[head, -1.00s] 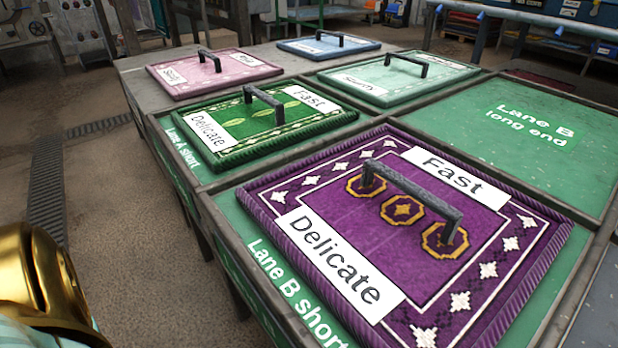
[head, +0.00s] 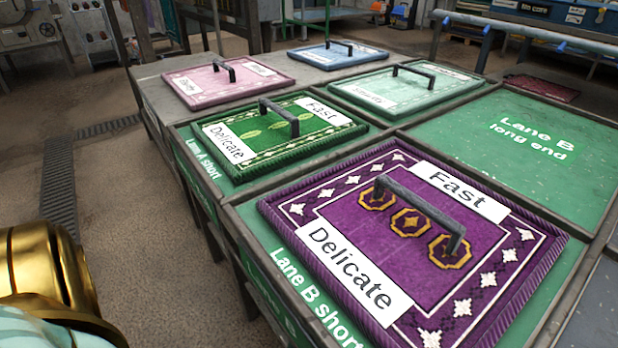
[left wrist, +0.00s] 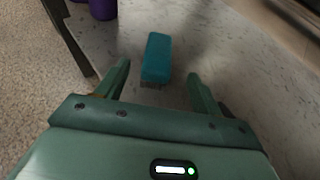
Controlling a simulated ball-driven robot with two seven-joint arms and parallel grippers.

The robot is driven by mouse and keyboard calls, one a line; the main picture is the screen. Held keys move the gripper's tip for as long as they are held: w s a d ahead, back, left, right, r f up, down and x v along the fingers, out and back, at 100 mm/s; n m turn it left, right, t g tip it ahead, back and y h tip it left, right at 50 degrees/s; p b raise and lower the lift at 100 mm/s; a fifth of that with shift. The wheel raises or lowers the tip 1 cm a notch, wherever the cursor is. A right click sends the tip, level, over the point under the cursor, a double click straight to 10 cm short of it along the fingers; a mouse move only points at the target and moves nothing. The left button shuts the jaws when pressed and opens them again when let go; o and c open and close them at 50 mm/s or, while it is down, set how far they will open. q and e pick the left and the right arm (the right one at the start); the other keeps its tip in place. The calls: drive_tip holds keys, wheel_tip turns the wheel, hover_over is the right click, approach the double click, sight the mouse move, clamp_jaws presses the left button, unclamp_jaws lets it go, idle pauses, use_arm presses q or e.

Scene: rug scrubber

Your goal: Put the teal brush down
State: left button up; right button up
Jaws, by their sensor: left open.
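The teal brush (left wrist: 157,58) shows in the left wrist view, on or just above a pale speckled surface; the exact contact is hard to tell. It has a teal block body, with bristles just visible at its near end. My left gripper (left wrist: 157,80) is open, with one finger on each side of the brush's near end and gaps between fingers and brush. The brush is not in the head view, and neither are my gripper fingers. My right gripper is not in view.
Purple containers (left wrist: 102,8) stand beyond the brush. In the head view a purple rug (head: 330,205) with a handle lies in Lane B short, and a green rug (head: 255,160) in Lane A short. The Lane B long end (head: 480,165) is bare.

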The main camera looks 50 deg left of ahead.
use_arm(q)
drive_tip(key=s+d+r+m+t+h+p, duration=0.1)
drive_tip(key=s+d+r+m+t+h, duration=0.25)
drive_tip(key=m, duration=0.55)
drive_tip(key=s+d+r+m+h, duration=0.1)
drive_tip(key=d+r+m+h, duration=0.1)
drive_tip(key=d+m+h, duration=0.45)
drive_tip(key=s+d+m+g+h, duration=0.35)
drive_tip(key=s+m, duration=0.45)
drive_tip(key=m, duration=1)
drive_tip(key=s+a+m+g+y, duration=0.3)
drive_tip(key=s+a+m+g, duration=0.1)
drive_tip(key=s+m, duration=0.3)
drive_tip(key=s+a+r+m+g+y, duration=0.1)
drive_tip(key=s+a+m+g+y, duration=0.2)
drive_tip(key=s+a+m, duration=0.4)
drive_tip(key=m+g, duration=0.1)
drive_tip(key=m, duration=0.3)
drive_tip(key=shift+s+a+r+y, duration=0.15)
drive_tip(key=shift+s+a+y, duration=0.1)
drive_tip(key=shift+a+y, duration=0.1)
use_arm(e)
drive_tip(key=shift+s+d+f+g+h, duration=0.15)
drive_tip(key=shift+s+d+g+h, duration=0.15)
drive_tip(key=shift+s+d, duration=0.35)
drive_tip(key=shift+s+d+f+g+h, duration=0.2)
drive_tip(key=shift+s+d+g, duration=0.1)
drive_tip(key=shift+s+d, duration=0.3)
